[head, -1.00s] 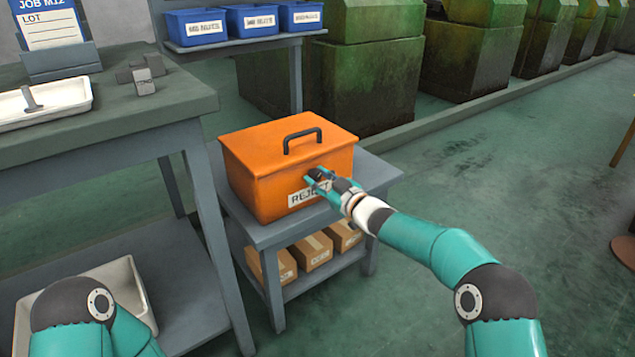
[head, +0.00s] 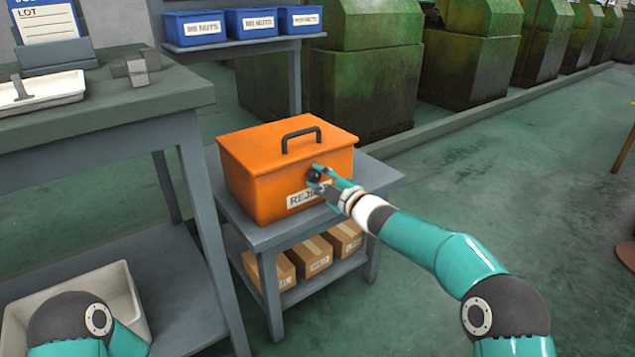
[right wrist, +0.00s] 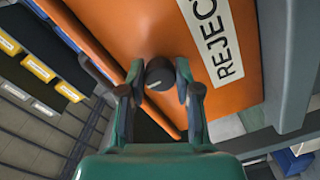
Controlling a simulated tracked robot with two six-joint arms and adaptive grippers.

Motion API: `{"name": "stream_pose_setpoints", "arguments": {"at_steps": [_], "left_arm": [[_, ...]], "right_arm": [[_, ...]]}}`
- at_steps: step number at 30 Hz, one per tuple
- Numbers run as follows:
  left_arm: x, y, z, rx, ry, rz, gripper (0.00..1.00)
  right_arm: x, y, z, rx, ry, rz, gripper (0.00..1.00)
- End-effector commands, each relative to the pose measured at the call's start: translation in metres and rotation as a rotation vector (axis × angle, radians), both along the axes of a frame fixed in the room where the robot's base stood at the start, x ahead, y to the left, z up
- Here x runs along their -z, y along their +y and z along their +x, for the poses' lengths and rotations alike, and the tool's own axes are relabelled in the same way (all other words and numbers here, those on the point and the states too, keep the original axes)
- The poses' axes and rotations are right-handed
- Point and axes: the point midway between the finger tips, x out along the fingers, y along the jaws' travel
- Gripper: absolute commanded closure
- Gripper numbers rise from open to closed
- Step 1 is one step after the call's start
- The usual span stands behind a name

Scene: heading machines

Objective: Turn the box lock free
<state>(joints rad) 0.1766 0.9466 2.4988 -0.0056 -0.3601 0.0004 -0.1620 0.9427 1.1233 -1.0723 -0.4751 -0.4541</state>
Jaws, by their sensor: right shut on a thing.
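The orange reject box (head: 255,180) stands closed on a small grey stand, with a dark handle on its lid and a white REJECT label on its front. Its lock is a round dark knob (head: 314,174) on the front face, right of and above the label. In the right wrist view the knob (right wrist: 159,74) shows a short pale mark and sits between the fingertips. My right gripper (head: 322,182) is shut on the knob, one finger on each side, and it also shows in the right wrist view (right wrist: 160,82). My left gripper is out of view.
The grey stand (head: 375,180) holds several cardboard boxes (head: 312,255) on its lower shelf. A grey workbench (head: 120,115) with a white tray (head: 50,92) is close on the left. Blue bins (head: 250,20) stand on a shelf behind. Open floor lies to the right.

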Motion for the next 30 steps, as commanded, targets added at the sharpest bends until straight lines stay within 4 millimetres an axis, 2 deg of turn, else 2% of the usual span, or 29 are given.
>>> {"name": "stream_pose_setpoints", "arguments": {"at_steps": [1, 17, 18, 21, 30], "left_arm": [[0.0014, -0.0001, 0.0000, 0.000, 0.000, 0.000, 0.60], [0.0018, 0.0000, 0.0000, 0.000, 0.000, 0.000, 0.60], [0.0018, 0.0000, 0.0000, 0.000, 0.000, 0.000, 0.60], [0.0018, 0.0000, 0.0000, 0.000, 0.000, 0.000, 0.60], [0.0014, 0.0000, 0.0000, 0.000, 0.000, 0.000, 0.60]], "right_arm": [[0.0071, 0.0045, -0.0023, -0.010, 0.003, -0.015, 1.00], [0.0071, 0.0060, -0.0026, -0.012, -0.012, -0.036, 1.00], [0.0072, 0.0060, -0.0026, -0.012, -0.012, -0.036, 0.61], [0.0061, 0.0058, -0.0025, -0.012, -0.013, -0.034, 0.44], [0.0032, 0.0030, -0.0014, -0.006, -0.016, -0.030, 0.42]]}}
